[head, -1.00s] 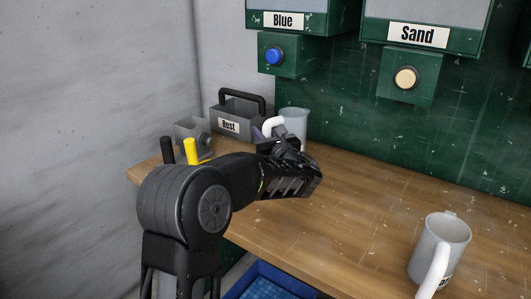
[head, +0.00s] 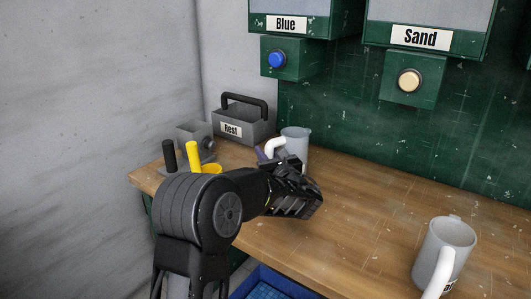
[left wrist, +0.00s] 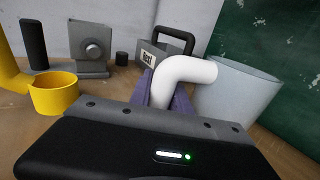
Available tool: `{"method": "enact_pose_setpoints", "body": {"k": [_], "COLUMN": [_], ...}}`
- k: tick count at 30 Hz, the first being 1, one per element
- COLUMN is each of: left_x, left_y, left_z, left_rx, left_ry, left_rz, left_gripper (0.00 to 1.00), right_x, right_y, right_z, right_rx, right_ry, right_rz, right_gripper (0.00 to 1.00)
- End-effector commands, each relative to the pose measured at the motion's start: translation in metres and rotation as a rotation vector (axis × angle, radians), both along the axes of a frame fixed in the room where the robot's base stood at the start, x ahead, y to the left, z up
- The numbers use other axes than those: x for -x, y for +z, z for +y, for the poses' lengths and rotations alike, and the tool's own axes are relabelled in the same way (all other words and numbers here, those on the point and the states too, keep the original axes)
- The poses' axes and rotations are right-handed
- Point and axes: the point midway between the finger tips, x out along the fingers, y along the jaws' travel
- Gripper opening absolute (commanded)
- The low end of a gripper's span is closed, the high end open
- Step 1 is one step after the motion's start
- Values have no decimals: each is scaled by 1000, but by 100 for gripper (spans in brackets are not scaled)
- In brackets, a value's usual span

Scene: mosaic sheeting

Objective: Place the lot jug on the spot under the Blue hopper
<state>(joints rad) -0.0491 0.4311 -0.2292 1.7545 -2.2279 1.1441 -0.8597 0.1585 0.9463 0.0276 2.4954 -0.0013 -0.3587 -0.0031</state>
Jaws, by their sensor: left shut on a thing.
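A light grey jug (head: 297,146) with a white handle stands upright on or just above the bench below the Blue hopper (head: 286,24); I cannot tell if its base touches. My left gripper (head: 270,155) is shut on this jug's handle. In the left wrist view the handle (left wrist: 185,72) sits between the purple finger pads, and the jug body (left wrist: 235,92) is on the right. The marked spot is not visible. A second grey jug (head: 445,245), with a partly visible label, stands at the right front. My right gripper is not in view.
A grey "Rest" caddy (head: 243,122) stands behind the held jug. A yellow cup (left wrist: 54,92), a grey block with a knob (left wrist: 90,50) and a black post (left wrist: 34,45) are to its left. The Sand hopper (head: 420,38) hangs right. The middle bench is clear.

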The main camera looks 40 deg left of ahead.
Motion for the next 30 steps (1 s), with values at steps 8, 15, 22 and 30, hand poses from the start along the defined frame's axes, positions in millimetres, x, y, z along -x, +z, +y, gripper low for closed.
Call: {"method": "enact_pose_setpoints", "body": {"k": [8,15,22,30], "left_x": [0,0,4,28], "left_y": [-1,-1,1,1], "left_z": [0,0,-7,-47], "left_rx": [0,0,1,1], "left_ry": [0,0,-2,-5], "left_rz": [0,0,0,0], "left_gripper": [41,45,45,45], "right_x": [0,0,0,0], "right_y": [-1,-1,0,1], "right_z": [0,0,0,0], "right_rx": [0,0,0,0], "right_ry": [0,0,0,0], "right_rz": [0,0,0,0], "right_gripper": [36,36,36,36]}}
